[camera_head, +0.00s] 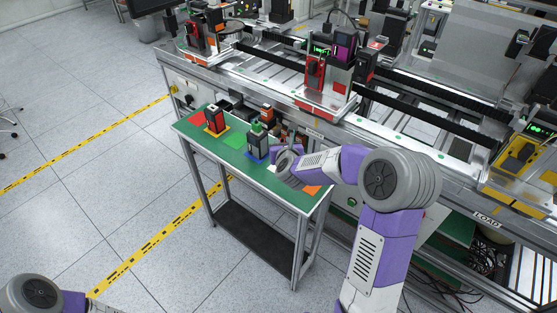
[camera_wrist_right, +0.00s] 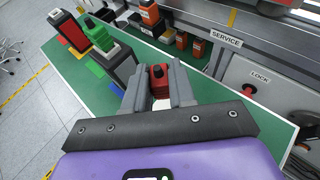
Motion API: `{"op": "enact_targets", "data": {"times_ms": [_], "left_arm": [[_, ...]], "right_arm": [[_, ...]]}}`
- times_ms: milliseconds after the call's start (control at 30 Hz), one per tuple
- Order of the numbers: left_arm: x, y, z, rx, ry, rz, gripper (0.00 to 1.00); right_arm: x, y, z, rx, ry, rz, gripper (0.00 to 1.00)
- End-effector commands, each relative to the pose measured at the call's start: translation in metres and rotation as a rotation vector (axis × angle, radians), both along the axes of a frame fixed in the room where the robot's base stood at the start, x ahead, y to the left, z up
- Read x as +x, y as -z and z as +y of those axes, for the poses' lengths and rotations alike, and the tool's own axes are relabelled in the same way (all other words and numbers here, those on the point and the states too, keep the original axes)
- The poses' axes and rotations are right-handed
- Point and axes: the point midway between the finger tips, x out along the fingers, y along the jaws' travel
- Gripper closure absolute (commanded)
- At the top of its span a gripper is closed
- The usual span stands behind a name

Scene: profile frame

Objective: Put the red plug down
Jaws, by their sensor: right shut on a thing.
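My right gripper (camera_head: 284,165) is over the right half of the green-topped table (camera_head: 210,148). In the right wrist view its two grey fingers (camera_wrist_right: 160,90) are shut on the red plug (camera_wrist_right: 160,80), which has a small black knob on top. A white patch shows below the plug between the fingers; I cannot tell whether the plug touches the surface. In the head view the plug is hidden by the gripper. My left gripper is out of view; only part of my left arm shows at bottom left.
A black unit with a green top (camera_head: 257,143) stands on a blue patch, close to the left of my right gripper. A black and red unit (camera_head: 213,120) stands on a yellow patch farther left. An orange patch (camera_head: 311,190) is free at right. The machine rail (camera_head: 250,80) runs behind.

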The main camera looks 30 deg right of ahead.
Motion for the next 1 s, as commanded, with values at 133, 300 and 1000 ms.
{"op": "enact_targets", "data": {"times_ms": [133,300,1000], "left_arm": [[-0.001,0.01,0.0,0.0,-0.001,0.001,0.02],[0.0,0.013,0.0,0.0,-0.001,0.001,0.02],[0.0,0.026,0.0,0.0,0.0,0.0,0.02]], "right_arm": [[-0.001,0.032,0.0,0.002,0.0,0.004,1.0],[0.0,0.044,0.0,0.001,0.001,0.001,1.0],[0.0,0.081,0.0,0.001,0.0,0.0,0.72]]}}
